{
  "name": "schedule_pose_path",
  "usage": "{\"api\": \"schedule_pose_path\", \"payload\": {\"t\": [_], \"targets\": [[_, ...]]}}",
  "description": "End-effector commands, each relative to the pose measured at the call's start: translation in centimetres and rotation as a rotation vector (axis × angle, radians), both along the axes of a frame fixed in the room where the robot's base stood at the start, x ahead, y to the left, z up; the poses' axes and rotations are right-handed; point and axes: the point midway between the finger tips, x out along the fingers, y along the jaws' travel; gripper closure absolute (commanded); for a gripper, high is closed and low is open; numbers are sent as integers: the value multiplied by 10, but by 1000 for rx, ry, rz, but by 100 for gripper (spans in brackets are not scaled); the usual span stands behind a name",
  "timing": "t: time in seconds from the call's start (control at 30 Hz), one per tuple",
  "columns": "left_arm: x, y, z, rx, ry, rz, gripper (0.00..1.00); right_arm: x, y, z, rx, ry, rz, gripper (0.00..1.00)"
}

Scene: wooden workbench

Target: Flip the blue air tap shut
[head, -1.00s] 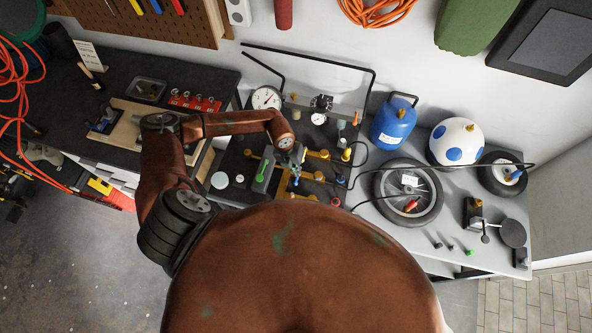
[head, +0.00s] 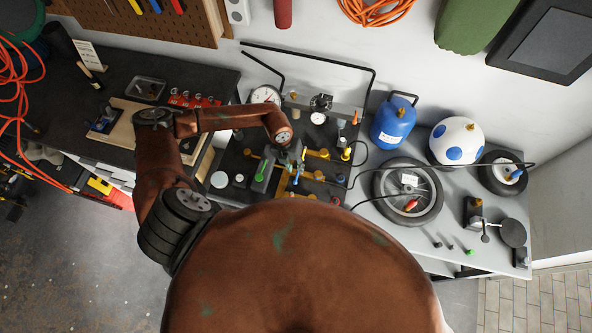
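A small blue lever (head: 297,177), which looks like the blue air tap, stands among brass fittings on the dark panel in the middle of the bench. My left gripper (head: 291,164) points down over the panel, right at the upper end of the blue lever. The gripper is small and partly hidden by its own wrist, so I cannot tell whether its fingers are apart or touch the lever. My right gripper is not in view.
Gauges (head: 265,95) and a black pipe frame (head: 310,58) stand behind. A wheel (head: 432,208) lies to the right.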

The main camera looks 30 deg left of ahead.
Motion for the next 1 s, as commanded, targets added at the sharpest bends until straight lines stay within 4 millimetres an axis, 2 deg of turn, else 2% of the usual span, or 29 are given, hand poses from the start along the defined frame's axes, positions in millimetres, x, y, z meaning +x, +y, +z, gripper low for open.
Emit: {"api": "schedule_pose_path", "payload": {"t": [0.2,0.4,0.6,1.0], "targets": [[-2,10,47,2,-2,-2,75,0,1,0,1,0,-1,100],[-4,15,76,0,1,0,75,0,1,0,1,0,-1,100],[-5,16,85,-1,3,-2,75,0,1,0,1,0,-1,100],[-5,16,85,-1,3,-2,75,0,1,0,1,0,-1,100]]}}
